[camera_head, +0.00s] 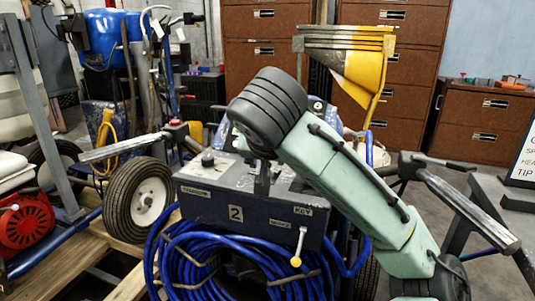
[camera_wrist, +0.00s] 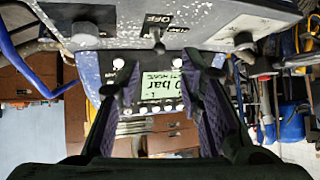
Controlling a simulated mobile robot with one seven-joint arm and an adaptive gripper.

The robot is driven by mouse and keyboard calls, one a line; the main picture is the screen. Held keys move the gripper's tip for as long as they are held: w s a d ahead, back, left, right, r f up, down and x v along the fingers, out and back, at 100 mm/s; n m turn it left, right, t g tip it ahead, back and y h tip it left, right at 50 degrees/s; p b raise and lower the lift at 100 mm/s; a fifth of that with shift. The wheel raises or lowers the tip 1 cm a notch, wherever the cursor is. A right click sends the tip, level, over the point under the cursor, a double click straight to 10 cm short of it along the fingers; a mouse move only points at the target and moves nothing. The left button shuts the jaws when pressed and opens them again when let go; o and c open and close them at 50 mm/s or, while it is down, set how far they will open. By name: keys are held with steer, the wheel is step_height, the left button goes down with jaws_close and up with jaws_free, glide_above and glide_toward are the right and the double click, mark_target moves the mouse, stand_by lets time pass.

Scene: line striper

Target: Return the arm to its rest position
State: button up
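My arm (camera_head: 355,185) is pale green with a black ribbed joint. It rises from the lower right and reaches over the line striper's control box (camera_head: 225,200). My gripper is hidden behind the arm in the head view. In the wrist view, my gripper (camera_wrist: 163,78) has its two dark fingers with purple pads spread apart and nothing held between them. A lit display (camera_wrist: 162,86) reading "bar" shows between the fingers. A toggle switch (camera_wrist: 157,42) marked OFF sits on the panel above it. I cannot tell whether the fingertips touch the panel.
The striper carries a coiled blue hose (camera_head: 235,262), a wheel (camera_head: 142,200) and handle bars at both sides. A small lever with a yellow knob (camera_head: 296,261) sticks out in front. Brown file cabinets (camera_head: 410,90) stand behind. A red motor (camera_head: 27,222) is at left.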

steer(key=shift+v, duration=1.2)
